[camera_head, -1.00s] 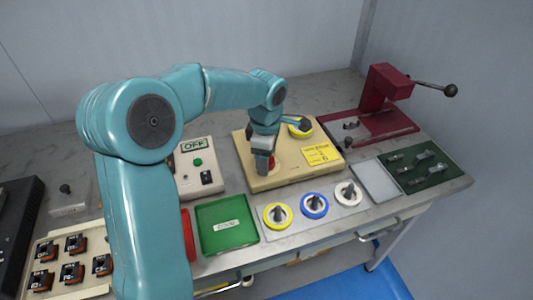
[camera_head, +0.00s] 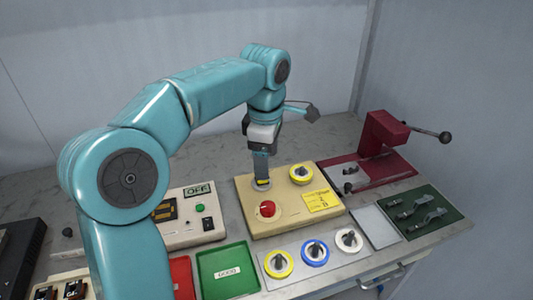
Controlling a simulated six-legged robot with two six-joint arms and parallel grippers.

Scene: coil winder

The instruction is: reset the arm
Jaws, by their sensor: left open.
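My left arm comes in from the left and bends down over the beige coil winder box (camera_head: 287,222). My left gripper (camera_head: 262,182) points down at the back left part of this box, above or at a round pale fitting. I cannot tell whether it touches it. The jaws are open and I see nothing held between them. A red button (camera_head: 267,209) stands on the box just in front of the gripper. My right gripper is out of view.
A control box with an OFF display (camera_head: 199,190) stands left of the winder. A green tray (camera_head: 228,268) and a red tray (camera_head: 182,277) are in front. Yellow, blue and white spools (camera_head: 314,252) line the front. A dark red press (camera_head: 384,134) stands right, behind a green tool board (camera_head: 430,212).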

